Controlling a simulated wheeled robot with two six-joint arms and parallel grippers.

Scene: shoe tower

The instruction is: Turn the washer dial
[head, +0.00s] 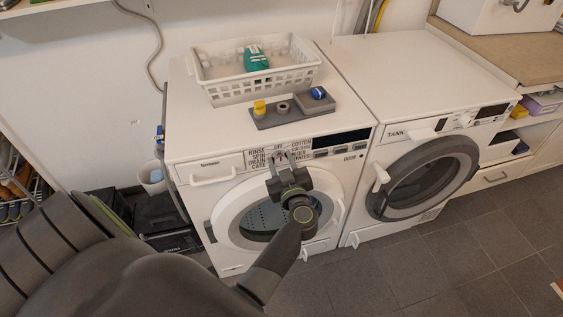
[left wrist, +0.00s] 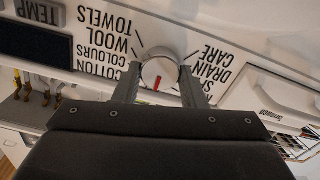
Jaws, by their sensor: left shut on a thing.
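The washer dial (left wrist: 160,68) is a round white knob with a red mark, set among printed programme names on the left washer's front panel. In the left wrist view the lettering is upside down and the red mark points down, towards my gripper. My left gripper (left wrist: 160,88) has one finger on each side of the dial and is shut on it. In the head view my left gripper (head: 279,160) reaches the panel below the labels and largely hides the dial. The left washer (head: 190,145) has a closed round door under my wrist. My right gripper is not in view.
A white basket (head: 228,92) with a teal bottle (head: 256,59) stands on the left washer. A grey tray (head: 298,115) with small items lies in front of it. A second machine (head: 390,70) stands to the right. The floor (head: 465,255) at front right is clear.

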